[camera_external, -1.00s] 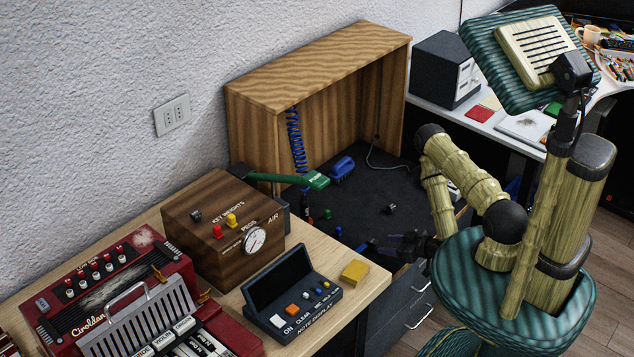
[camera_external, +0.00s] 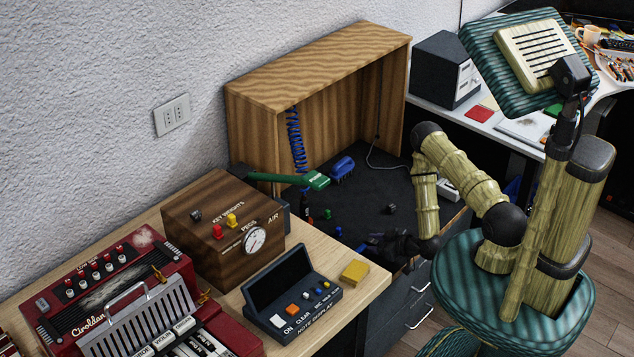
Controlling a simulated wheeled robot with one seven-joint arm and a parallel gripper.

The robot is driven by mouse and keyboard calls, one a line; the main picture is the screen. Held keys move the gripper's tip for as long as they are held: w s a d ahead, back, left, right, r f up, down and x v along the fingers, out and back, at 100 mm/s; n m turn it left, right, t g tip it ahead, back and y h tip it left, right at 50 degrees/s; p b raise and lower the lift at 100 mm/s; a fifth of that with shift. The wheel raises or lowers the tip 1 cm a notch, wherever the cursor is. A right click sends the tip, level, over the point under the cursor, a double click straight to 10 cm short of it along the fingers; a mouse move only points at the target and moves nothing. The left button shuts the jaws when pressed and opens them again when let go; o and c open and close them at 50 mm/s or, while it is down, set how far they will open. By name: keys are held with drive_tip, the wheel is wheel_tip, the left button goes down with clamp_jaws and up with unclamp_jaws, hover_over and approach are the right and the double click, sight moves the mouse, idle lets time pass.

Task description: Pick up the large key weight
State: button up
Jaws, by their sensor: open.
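Small pieces lie on the dark mat in the open wooden cabinet: a black piece (camera_external: 391,209), a green piece (camera_external: 327,214) and a red piece (camera_external: 309,219). I cannot tell for sure which one is the large key weight; the black piece is a possible match. My gripper (camera_external: 382,245) is low over the mat's front edge, pointing left, in front of the black piece and apart from it. It is open; its fingers are dark and hard to make out. A blue item (camera_external: 368,248) shows at its tip, partly hidden.
A green-handled tool (camera_external: 300,180) and a blue brush (camera_external: 342,168) lie further back, with a blue coil (camera_external: 294,140) hanging at left. A wooden box (camera_external: 215,225) marked key weights, a note display (camera_external: 292,295) and a yellow block (camera_external: 354,272) stand on the desk.

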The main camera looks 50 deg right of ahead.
sight(373, 240)
idle(0.4)
clamp_jaws()
drive_tip(key=shift+r, duration=0.1)
wheel_tip(373, 240, up, 10)
drive_tip(key=p, duration=0.8)
drive_tip(key=shift+p, duration=0.3)
